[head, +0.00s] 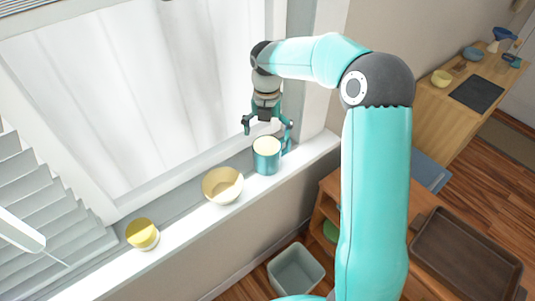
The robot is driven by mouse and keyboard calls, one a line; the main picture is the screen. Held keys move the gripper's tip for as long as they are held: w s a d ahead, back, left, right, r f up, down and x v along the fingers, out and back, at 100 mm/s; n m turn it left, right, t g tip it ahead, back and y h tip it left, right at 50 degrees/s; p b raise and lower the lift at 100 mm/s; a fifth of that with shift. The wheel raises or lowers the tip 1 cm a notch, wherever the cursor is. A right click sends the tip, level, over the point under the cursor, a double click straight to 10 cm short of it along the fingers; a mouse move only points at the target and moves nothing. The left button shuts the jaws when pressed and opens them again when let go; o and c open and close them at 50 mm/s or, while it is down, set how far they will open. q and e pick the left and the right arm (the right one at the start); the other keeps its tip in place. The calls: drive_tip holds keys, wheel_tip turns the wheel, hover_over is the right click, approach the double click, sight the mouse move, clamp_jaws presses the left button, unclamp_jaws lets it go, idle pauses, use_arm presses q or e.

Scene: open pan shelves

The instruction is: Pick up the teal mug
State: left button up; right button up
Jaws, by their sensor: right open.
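The teal mug (266,160) stands upright on the white window sill, with a cream inside and its handle to the right. My right gripper (267,130) is open and empty, pointing down just above and behind the mug. One finger shows to the left of the mug, and the other is close to the handle side. I cannot tell whether that finger touches the mug. My left gripper is not in view.
A curtained window (130,100) rises behind. A grey bin (296,269) stands on the floor below. A brown tray (466,257) lies at the lower right.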

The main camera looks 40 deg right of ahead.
sight(267, 145)
wheel_tip(267, 145, down, 2)
drive_tip(key=shift+f, duration=0.1)
drive_tip(key=f, duration=0.1)
drive_tip(key=f+p, duration=0.1)
drive_tip(key=s+a+f, duration=0.1)
drive_tip(key=shift+f, duration=0.4)
drive_tip(key=shift+w+d+f+p, duration=0.1)
drive_tip(key=shift+f+p, duration=0.2)
drive_tip(key=shift+f, duration=0.4)
drive_tip(key=shift+r, duration=0.1)
drive_tip(key=c, duration=1.3)
drive_tip(key=shift+c, duration=0.2)
drive_tip(key=shift+r, duration=0.1)
